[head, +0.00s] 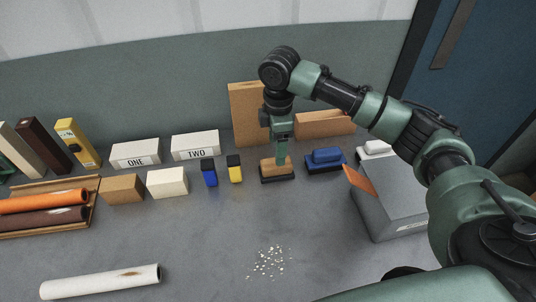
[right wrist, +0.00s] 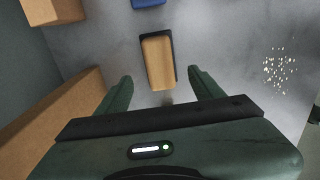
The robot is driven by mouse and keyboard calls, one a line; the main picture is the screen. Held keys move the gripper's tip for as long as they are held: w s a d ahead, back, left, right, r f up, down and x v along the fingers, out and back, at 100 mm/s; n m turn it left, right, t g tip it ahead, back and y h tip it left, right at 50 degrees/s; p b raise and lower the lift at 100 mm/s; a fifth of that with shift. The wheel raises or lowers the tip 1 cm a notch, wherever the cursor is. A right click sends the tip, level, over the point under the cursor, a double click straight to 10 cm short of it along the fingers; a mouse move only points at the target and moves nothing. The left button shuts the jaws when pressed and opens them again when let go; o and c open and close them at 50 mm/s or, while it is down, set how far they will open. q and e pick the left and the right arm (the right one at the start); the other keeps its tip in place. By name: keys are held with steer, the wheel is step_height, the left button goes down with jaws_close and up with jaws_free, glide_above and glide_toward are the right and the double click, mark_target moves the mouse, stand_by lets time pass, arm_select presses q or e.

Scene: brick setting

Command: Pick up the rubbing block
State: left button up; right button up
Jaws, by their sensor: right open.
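The rubbing block, which I take to be the wooden-topped block on a dark base (head: 270,171), lies on the grey table near the middle in the head view. In the right wrist view the rubbing block (right wrist: 158,62) lies just ahead of the fingers, its long side running roughly along them. My right gripper (head: 283,160) points down over it in the head view and hides part of its top. In the right wrist view my right gripper (right wrist: 160,80) is open, with one finger on each side and nothing held. Contact cannot be told. My left gripper is out of view.
A blue block (head: 325,158) on a dark base lies close to the right. Yellow (head: 235,170) and blue (head: 209,174) small blocks stand to the left. A tall brown board (head: 242,110) stands behind. White crumbs (head: 268,262) lie in front; a grey box (head: 388,205) is right.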

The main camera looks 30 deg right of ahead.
mark_target(276, 168)
step_height(276, 168, down, 8)
steer(key=shift+r+p, duration=0.15)
steer(key=shift+p, duration=0.4)
steer(key=shift+r, duration=0.1)
jaws_close()
